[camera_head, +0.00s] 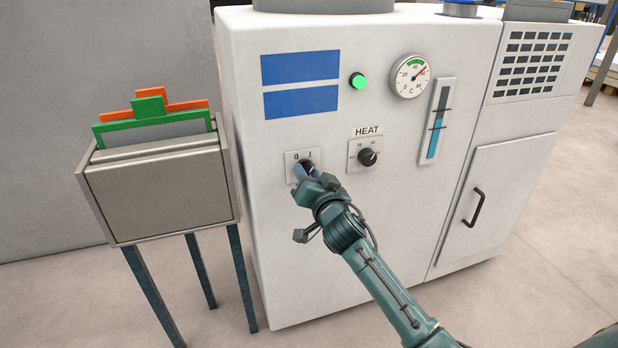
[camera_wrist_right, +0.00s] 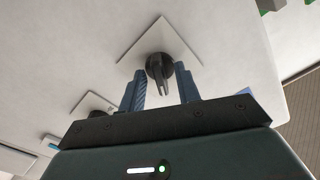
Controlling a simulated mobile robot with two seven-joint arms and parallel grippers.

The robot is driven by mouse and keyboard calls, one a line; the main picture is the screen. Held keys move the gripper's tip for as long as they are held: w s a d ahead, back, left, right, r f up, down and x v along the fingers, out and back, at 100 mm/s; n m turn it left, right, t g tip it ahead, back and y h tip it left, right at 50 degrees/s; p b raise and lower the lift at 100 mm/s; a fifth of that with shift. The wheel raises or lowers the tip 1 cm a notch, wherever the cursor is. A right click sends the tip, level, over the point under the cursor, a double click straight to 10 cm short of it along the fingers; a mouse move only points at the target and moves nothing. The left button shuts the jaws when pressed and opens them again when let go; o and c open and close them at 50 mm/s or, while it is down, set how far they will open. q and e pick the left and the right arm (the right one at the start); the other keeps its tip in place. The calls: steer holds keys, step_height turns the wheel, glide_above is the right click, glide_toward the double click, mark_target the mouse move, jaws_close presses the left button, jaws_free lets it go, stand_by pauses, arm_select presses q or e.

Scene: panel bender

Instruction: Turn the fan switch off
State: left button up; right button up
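The fan switch is a black rotary knob (camera_wrist_right: 160,68) on a square white plate (camera_head: 292,156) marked 0 and I, on the front of the white machine (camera_head: 400,140). My right gripper (camera_head: 304,169) is at this switch and partly covers it in the head view. In the right wrist view its two blue-grey fingers (camera_wrist_right: 161,90) are apart, one on each side of the knob, with gaps visible. The knob's pointer end faces down in that view. Which mark it points to is hard to tell in the head view. My left gripper is out of view.
The HEAT knob (camera_head: 367,157) is just right of the switch. A lit green lamp (camera_head: 357,81), a round gauge (camera_head: 410,76) and a blue level indicator (camera_head: 437,121) are above and right. A metal box on legs (camera_head: 160,195) stands at left.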

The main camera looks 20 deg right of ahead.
jaws_close()
stand_by(0.4)
steer(key=shift+n, duration=0.4)
steer(key=n+p, duration=0.2)
steer(key=n, duration=0.1)
steer(key=shift+n, duration=0.3)
steer(key=n+p, duration=0.2)
steer(key=n, duration=0.3)
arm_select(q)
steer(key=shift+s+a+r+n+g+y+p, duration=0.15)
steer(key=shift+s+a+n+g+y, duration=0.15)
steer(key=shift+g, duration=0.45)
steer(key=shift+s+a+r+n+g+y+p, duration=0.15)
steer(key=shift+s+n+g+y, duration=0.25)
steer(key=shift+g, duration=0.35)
arm_select(e)
steer(key=shift+n, duration=1.2)
steer(key=shift+f, duration=0.1)
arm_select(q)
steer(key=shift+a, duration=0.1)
arm_select(e)
jaws_free()
